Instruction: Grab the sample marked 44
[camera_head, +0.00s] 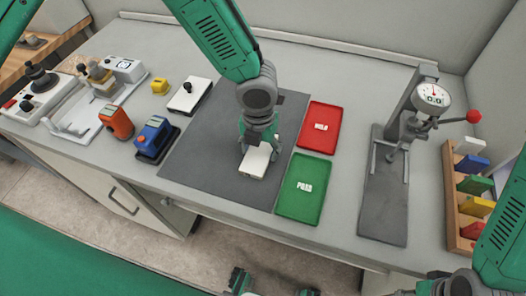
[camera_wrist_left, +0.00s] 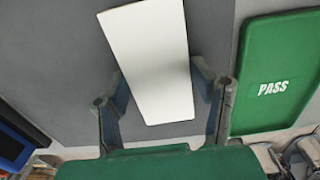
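A white flat sample (camera_head: 256,161) is on the dark grey mat (camera_head: 205,158), and no number can be read on it. My left gripper (camera_head: 258,142) points down over it from above. In the left wrist view the white sample (camera_wrist_left: 153,62) lies between the two fingers (camera_wrist_left: 158,78), one at each long edge. The fingertips look close to or touching its edges; I cannot tell whether they grip it. My right arm comes in at the lower right of the head view, its end cut off by the bottom edge.
A green PASS tray (camera_head: 302,201) and a red tray (camera_head: 319,128) lie right of the mat. Further right are a dial gauge press (camera_head: 384,205) and a wooden rack (camera_head: 452,205) of coloured plates. Orange (camera_head: 116,121) and blue (camera_head: 153,136) devices stand left.

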